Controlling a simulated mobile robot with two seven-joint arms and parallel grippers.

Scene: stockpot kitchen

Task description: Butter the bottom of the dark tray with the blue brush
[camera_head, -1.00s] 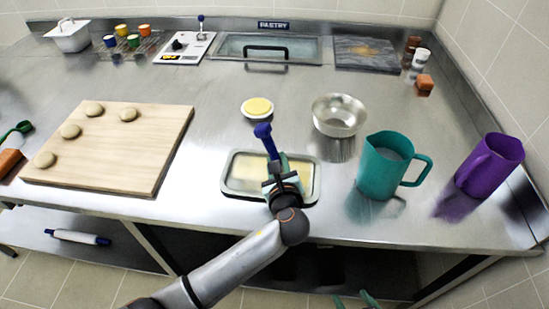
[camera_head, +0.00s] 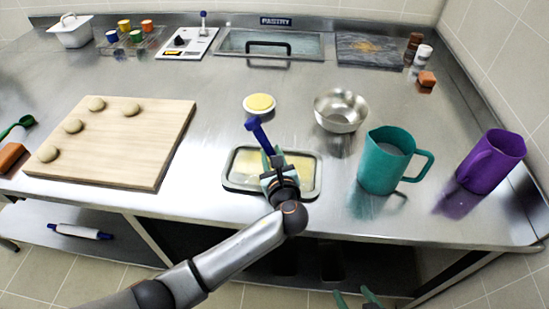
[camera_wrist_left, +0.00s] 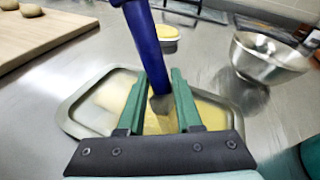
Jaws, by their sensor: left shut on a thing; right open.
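The dark-rimmed tray (camera_head: 229,172) lies near the counter's front edge; its rim also shows in the left wrist view (camera_wrist_left: 78,98). Its bottom shows pale yellow, with stronger yellow patches. My left gripper (camera_head: 278,172) is over the tray and shut on the blue brush (camera_head: 258,134). In the left wrist view the brush handle (camera_wrist_left: 143,42) stands tilted between the green fingers (camera_wrist_left: 159,100). The bristles are hidden, so I cannot tell whether they touch the bottom. A white dish of yellow butter (camera_head: 260,103) sits behind the tray. My right gripper (camera_head: 358,299) is open and empty below the counter's front.
A metal bowl (camera_head: 341,111) stands behind and right of the tray. A teal jug (camera_head: 384,163) and a purple jug (camera_head: 490,163) stand to the right. A wooden board (camera_head: 115,145) with several dough balls lies left. Clear steel lies between board and tray.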

